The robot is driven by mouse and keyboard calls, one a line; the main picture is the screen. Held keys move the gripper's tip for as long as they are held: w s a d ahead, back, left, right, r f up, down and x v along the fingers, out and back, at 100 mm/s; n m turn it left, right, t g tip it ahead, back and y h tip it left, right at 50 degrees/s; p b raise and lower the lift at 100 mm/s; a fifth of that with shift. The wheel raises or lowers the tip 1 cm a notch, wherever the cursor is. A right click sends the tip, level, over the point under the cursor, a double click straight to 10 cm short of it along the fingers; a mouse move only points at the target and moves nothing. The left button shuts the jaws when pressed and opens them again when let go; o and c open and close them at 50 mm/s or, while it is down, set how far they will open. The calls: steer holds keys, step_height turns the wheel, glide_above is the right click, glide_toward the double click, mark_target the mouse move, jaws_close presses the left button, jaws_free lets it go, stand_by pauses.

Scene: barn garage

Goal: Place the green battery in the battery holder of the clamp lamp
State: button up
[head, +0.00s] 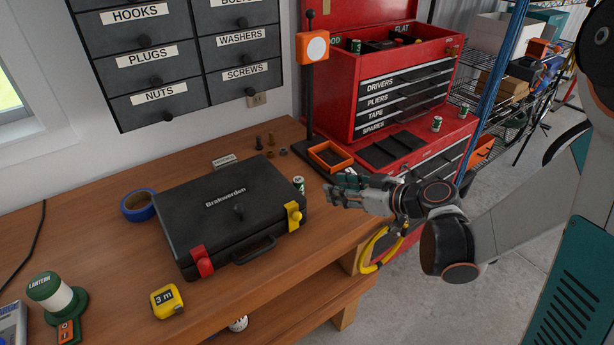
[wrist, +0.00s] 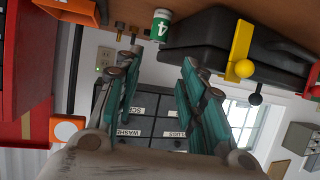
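A green and white battery (head: 298,185) stands on the workbench at the right side of the black case. My gripper (head: 334,190) is right of the battery in the head view. In the wrist view my gripper (wrist: 158,58) is open, with nothing between its fingers. The clamp lamp has an orange head (head: 314,46) on a black pole. At its foot is an open orange tray (head: 330,157), perhaps the battery holder. The tray looks empty.
The black case (head: 225,215) fills the bench middle. Small bolts (head: 265,143) stand behind it. A red tool chest (head: 405,95) is at the right, with another battery (head: 437,124) on its lower top. Blue tape (head: 138,205) and a yellow tape measure (head: 166,301) lie left and front.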

mark_target(301, 181)
steer(key=b+x, duration=0.4)
steer(key=x, duration=1)
steer(key=shift+w+d, duration=0.1)
steer(key=shift+d, duration=0.1)
jaws_close()
